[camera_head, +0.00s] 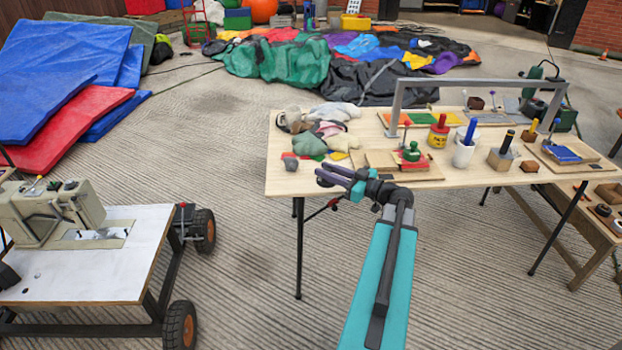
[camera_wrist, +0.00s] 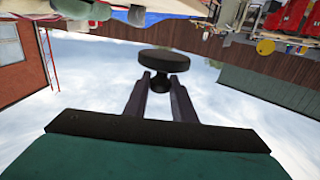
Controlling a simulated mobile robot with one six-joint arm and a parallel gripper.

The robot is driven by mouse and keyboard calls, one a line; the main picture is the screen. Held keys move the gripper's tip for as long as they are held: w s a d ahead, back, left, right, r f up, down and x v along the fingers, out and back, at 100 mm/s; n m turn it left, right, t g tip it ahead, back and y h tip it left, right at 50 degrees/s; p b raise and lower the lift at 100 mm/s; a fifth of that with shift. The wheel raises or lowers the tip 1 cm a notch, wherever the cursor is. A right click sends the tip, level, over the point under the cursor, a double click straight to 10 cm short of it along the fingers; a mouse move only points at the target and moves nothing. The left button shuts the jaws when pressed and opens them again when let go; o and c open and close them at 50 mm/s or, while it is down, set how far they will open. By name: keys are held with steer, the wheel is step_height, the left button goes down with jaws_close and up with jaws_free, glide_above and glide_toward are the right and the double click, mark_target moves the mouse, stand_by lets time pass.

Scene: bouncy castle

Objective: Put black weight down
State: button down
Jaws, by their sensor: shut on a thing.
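My gripper (camera_wrist: 161,88) is shut on the black weight (camera_wrist: 164,61), a round dark disc with a narrower neck held between the two fingers. In the wrist view the weight stands out against sky, with nothing touching it but the fingers. In the head view my gripper (camera_head: 333,178) shows over the near edge of the wooden table (camera_head: 282,180), left of the middle. The weight cannot be made out clearly there, and I cannot tell its height above the table.
A sewing machine (camera_head: 60,215) stands on a wheeled cart (camera_head: 105,275) at the left. Ribbed floor lies between.

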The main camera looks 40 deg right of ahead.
steer(key=s+d+f+m+h+b, duration=0.1)
steer(key=s+d+h, duration=0.1)
steer(key=s+d, duration=0.4)
steer(key=shift+d+f+h+b, duration=0.3)
steer(key=shift+d+f, duration=0.05)
steer(key=shift+w, duration=0.1)
steer(key=w, duration=0.5)
steer(key=w+f, duration=0.1)
steer(key=w, duration=1)
steer(key=shift+d+f, duration=0.3)
steer(key=shift+s, duration=0.1)
steer(key=shift+f, duration=1.75)
steer(key=c, duration=1.5)
jaws_free()
steer(key=shift+f, duration=0.15)
